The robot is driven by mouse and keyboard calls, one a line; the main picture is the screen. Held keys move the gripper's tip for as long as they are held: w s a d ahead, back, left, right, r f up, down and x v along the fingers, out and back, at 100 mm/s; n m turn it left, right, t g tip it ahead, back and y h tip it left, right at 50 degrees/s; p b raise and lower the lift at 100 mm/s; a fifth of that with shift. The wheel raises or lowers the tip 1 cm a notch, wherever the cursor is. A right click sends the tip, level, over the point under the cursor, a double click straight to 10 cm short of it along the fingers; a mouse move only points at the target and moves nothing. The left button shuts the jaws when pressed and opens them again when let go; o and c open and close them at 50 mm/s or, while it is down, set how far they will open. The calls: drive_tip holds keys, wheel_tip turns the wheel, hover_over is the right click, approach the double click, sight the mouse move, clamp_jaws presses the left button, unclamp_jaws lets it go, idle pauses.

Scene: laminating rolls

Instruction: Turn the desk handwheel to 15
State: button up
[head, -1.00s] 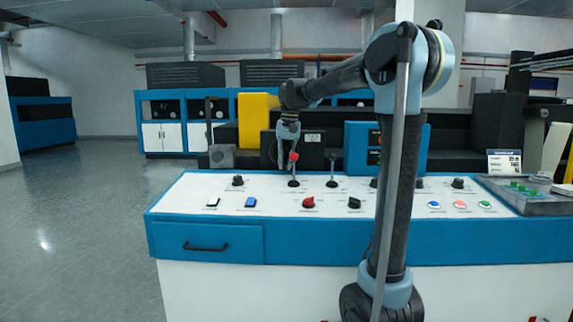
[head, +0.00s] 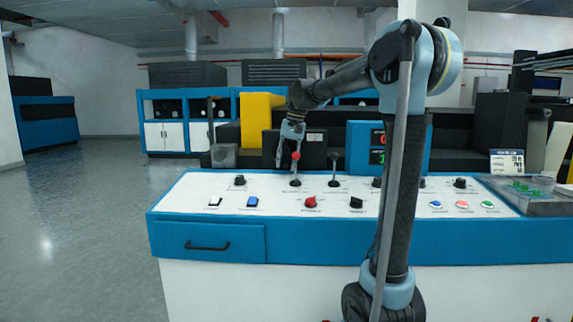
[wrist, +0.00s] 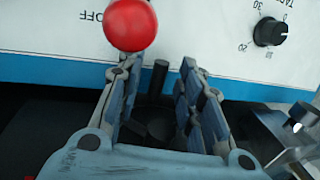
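My gripper (head: 288,158) hangs behind the rear part of the white-topped control desk (head: 400,232), close to a lever with a red ball (head: 296,156). In the wrist view my gripper (wrist: 155,68) is open, with two jointed fingers apart. A dark upright peg (wrist: 158,78) on a dark base shows between the fingers; I cannot tell whether they touch it. I cannot tell whether this peg belongs to the handwheel, and no handwheel is clearly recognisable in the head view. The red ball (wrist: 131,24) is just beyond the left finger.
A black dial knob (wrist: 270,32) with numbers is at the wrist view's upper right. A second, dark lever (head: 334,170) stands right of the red-ball lever. Switches, knobs and coloured buttons (head: 461,205) cover the desk top. A blue display box (head: 362,150) stands behind.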

wheel_tip(320, 180, up, 12)
drive_tip(key=d, duration=0.2)
drive_tip(key=shift+d+f, duration=0.15)
drive_tip(key=shift+f, duration=0.05)
idle(0.4)
